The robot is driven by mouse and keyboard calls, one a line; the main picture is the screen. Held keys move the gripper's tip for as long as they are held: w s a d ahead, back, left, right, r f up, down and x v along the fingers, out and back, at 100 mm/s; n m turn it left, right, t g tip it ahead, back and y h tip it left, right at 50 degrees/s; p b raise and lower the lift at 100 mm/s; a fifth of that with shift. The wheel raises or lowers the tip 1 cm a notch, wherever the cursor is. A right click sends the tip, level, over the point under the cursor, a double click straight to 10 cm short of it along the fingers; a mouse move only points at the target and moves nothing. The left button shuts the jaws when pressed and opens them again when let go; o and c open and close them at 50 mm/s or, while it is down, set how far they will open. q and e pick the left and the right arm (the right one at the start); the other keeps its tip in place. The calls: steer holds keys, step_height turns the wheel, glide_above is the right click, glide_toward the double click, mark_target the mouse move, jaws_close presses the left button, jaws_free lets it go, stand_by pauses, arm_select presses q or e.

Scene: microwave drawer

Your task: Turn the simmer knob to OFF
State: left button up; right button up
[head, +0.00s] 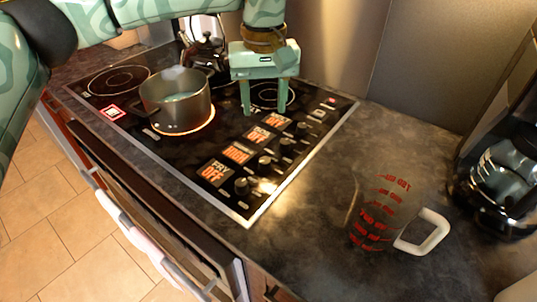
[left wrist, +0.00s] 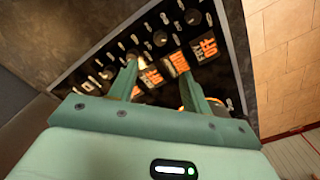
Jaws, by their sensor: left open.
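A row of dark round knobs runs along the right side of the black cooktop (head: 190,185), each beside an orange-lit label. The nearest knob (head: 241,185) is beside a label reading "FRY OFF" (head: 215,173). The second knob (head: 264,163) is beside a brighter label (head: 236,153) that seems to read HIGH. The two farther labels appear to end in OFF; I cannot read which knob is simmer. My left gripper (head: 264,112) is open and empty, pointing down above the far end of the row. In the left wrist view its fingers (left wrist: 160,85) are apart, with knobs (left wrist: 160,38) beyond them.
A dark pot (head: 176,103) stands on a glowing burner left of the knobs. A kettle (head: 204,42) stands behind. A measuring cup (head: 378,212) with red marks and a coffee maker (head: 500,175) are on the right counter.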

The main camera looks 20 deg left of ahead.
mark_target(265, 160)
arm_select(q)
step_height(265, 160, down, 14)
steer(key=b, duration=0.3)
steer(key=shift+r+b, duration=0.2)
steer(key=shift+b, duration=0.2)
steer(key=shift+f, duration=0.55)
arm_select(e)
steer(key=shift+g, duration=0.3)
steer(key=f, duration=0.1)
steer(key=s+f, duration=0.1)
steer(key=f, duration=0.2)
steer(key=shift+s+d, duration=0.1)
steer(key=shift+s, duration=0.2)
arm_select(q)
steer(key=shift+r, duration=0.1)
steer(key=c, duration=1)
